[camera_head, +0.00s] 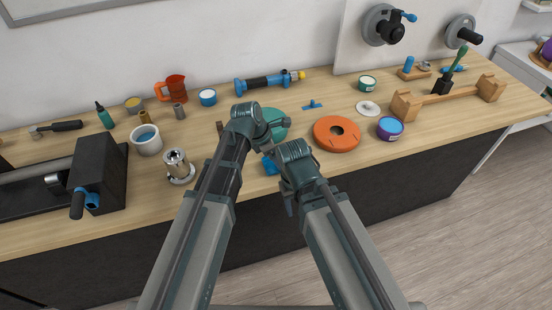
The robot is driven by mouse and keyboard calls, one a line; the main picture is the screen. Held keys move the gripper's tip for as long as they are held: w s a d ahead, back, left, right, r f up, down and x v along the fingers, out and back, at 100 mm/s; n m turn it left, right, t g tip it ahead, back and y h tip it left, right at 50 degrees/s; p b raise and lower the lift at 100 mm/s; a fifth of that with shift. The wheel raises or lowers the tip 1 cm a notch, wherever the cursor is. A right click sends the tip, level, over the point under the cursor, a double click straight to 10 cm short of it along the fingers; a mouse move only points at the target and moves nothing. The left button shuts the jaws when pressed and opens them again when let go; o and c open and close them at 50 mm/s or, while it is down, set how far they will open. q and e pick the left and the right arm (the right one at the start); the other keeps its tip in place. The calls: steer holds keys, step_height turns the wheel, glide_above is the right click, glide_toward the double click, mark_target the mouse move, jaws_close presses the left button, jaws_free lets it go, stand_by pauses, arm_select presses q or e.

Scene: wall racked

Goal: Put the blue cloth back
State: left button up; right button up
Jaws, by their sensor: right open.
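A small blue piece (270,166) shows at the table's front edge, between my two arms. It is partly hidden by my right arm, and I cannot tell whether it is the blue cloth. No other plainly cloth-like blue thing shows. My right gripper (289,205) is small and dark, below the bend of my right arm, near the table's front edge. It is open, and I see nothing in it. My left arm reaches up over the table, in front of a teal round piece (277,122). Its gripper cannot be made out.
An orange disc (325,142), a purple-and-blue tin (390,128) and a wooden rack (450,99) stand to the right. A white mug (147,143), a metal pot (178,165) and a black machine (98,170) stand to the left. A blue-and-black tool (268,82) lies at the back.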

arm_select(q)
steer(key=shift+a+f, duration=0.1)
steer(key=shift+f, duration=0.15)
steer(key=o, duration=1.1)
steer(key=shift+r, duration=0.15)
steer(key=p+v, duration=0.6)
steer(key=v, duration=0.1)
steer(key=p+v, duration=0.6)
steer(key=shift+s+a+r, duration=0.25)
steer(key=shift+s+a, duration=0.05)
steer(key=shift+a, duration=0.05)
